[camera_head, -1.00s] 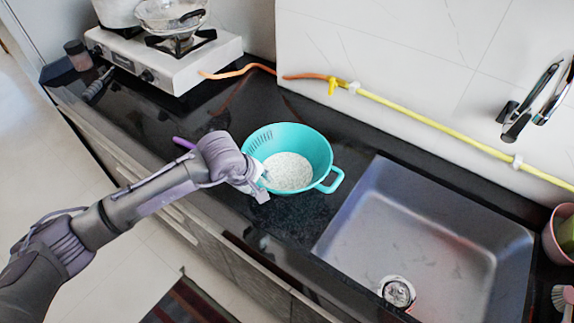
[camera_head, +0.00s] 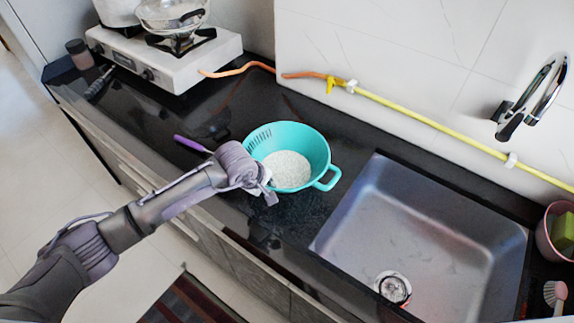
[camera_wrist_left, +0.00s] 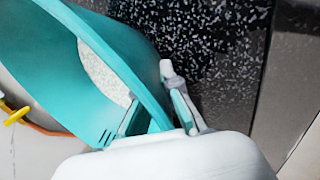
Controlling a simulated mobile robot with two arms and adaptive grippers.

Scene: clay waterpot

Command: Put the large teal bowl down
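The large teal bowl (camera_head: 312,152) has slots along one side, a loop handle at its right and white grains (camera_head: 288,170) inside. It appears to rest upright on the black counter, left of the sink. My left gripper (camera_head: 267,193) is at the bowl's near side. In the left wrist view, its fingers (camera_wrist_left: 152,112) are spread to either side of the bowl wall (camera_wrist_left: 118,62), one inside and one outside. A dark gap shows between the outer finger and the wall. The gripper looks open around the rim. My right gripper is not in view.
The sink (camera_head: 425,235) lies right of the bowl. A purple-handled utensil (camera_head: 192,143) lies to its left. A white stove (camera_head: 165,62) with a glass pan stands at the back left. A yellow hose (camera_head: 430,120) runs along the wall. A pink bowl (camera_head: 548,238) is at the far right.

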